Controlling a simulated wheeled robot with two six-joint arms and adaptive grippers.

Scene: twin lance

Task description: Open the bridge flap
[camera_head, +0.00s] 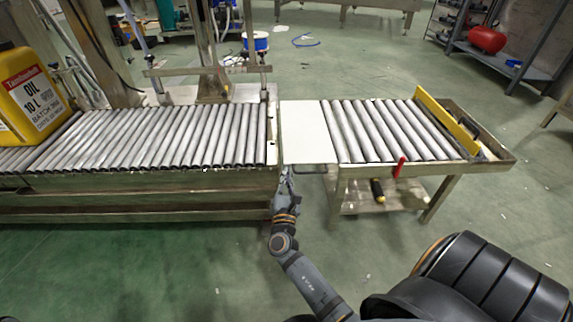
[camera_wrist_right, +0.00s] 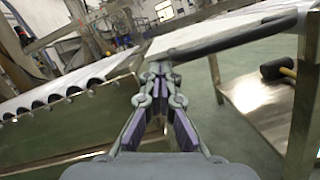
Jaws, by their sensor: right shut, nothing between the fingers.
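The bridge flap (camera_head: 308,132) is a flat white plate, lying level between the long roller conveyor (camera_head: 150,138) and the short roller table (camera_head: 390,130). A dark bar handle (camera_head: 310,169) runs along its near edge. In the right wrist view the handle (camera_wrist_right: 225,42) crosses above the fingertips, with the pale flap (camera_wrist_right: 205,32) behind it. My right gripper (camera_head: 286,177) is shut and empty, at the near left corner of the flap by the conveyor's end. In the right wrist view its fingertips (camera_wrist_right: 158,78) are together near the handle's left end; contact cannot be told.
A yellow oil canister (camera_head: 35,100) stands on the conveyor at the left. The roller table has a yellow end bar (camera_head: 447,122) and a red lever (camera_head: 400,166). A mallet (camera_head: 377,190) lies on its lower shelf. Open floor lies in front of the conveyor.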

